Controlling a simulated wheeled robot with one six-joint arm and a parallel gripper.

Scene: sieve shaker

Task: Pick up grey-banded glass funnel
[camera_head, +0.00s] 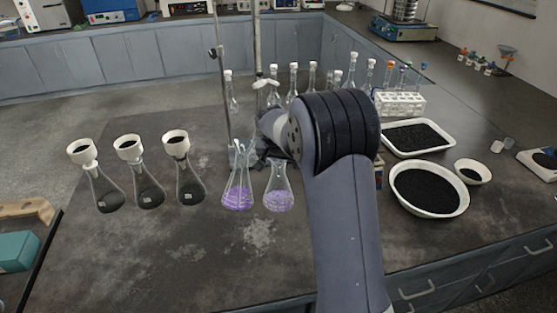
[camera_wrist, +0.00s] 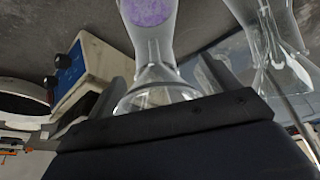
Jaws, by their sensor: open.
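Two conical flasks with purple liquid stand side by side on the bench, the left flask (camera_head: 238,196) and the right flask (camera_head: 279,197). A clear glass cone that looks like a funnel (camera_wrist: 156,82) sits at the mouth of one purple flask (camera_wrist: 147,14) in the wrist view. A second glass funnel shape (camera_wrist: 285,62) shows at the right there. I cannot make out a grey band on either. My gripper (camera_wrist: 163,88) is open, with its fingers on either side of the nearer cone. In the head view my wrist partly hides the gripper (camera_head: 262,150).
Three flasks with white funnels of dark material (camera_head: 128,146) stand to the left. A metal stand (camera_head: 222,85) rises close behind my gripper. Stoppered flasks (camera_head: 293,80) line the back. A white tray (camera_head: 418,137) and round bowl (camera_head: 430,191) of black grains lie right. The front bench is clear.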

